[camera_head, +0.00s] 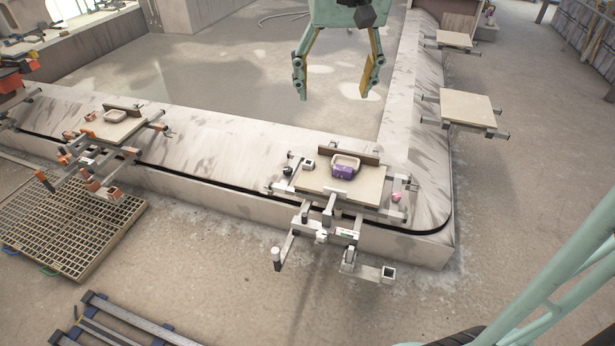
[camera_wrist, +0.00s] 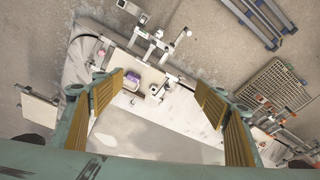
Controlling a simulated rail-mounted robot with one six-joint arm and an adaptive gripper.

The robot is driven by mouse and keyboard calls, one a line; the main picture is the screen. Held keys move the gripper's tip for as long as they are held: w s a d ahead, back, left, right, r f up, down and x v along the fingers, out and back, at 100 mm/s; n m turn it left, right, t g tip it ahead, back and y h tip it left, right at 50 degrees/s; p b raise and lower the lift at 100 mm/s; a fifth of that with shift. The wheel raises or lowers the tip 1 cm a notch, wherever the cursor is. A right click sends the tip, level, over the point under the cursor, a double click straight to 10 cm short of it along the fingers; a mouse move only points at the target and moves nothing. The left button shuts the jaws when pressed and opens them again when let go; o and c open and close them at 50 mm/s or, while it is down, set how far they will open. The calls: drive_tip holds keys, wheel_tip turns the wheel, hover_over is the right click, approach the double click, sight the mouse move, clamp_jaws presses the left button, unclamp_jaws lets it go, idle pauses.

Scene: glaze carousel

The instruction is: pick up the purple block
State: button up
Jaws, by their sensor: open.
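The purple block (camera_head: 342,171) sits on a pale square board on the conveyor near the front corner. A beige rounded piece (camera_head: 347,160) appears at its top; I cannot tell whether it is part of the block. In the wrist view the purple block (camera_wrist: 131,79) shows small beside the left finger. My gripper (camera_head: 333,94) is open and empty, well above and behind the board. In the wrist view its fingers (camera_wrist: 160,90) are spread wide with nothing between them.
The board (camera_head: 372,184) also carries a brown bar (camera_head: 362,155) behind the block. A pink piece (camera_head: 397,196) is at its right. Metal arms with sockets stick out in front. Another loaded board (camera_head: 103,128) stands left. Bare boards (camera_head: 468,107) are at right.

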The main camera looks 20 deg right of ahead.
drive_tip(key=w+d+f+m, duration=0.1)
drive_tip(key=w+d+f, duration=0.1)
drive_tip(key=w+f, duration=0.3)
drive_tip(key=w+d+f, duration=0.2)
drive_tip(key=w+d, duration=0.1)
drive_tip(key=w, duration=0.4)
drive_tip(key=m+g, duration=0.2)
drive_tip(key=m, duration=0.2)
hover_over(343, 168)
wheel_tip(343, 168, down, 41)
drive_tip(key=shift+s+a+r+p, duration=0.15)
drive_tip(key=shift+s+a+p, duration=0.25)
drive_tip(key=shift+s+a, duration=0.05)
drive_tip(key=shift+w+d+f+b, duration=0.1)
drive_tip(key=shift+w+f+b, duration=0.1)
drive_tip(key=shift+f, duration=1.2)
drive_tip(key=shift+w+d+f+b, duration=0.1)
drive_tip(key=shift+d+f+b, duration=0.1)
drive_tip(key=shift+f, duration=1.25)
drive_tip(key=shift+w+d+f+b, duration=0.1)
drive_tip(key=shift+f+b, duration=0.1)
drive_tip(key=shift+f, duration=1.2)
drive_tip(key=shift+f, duration=0.15)
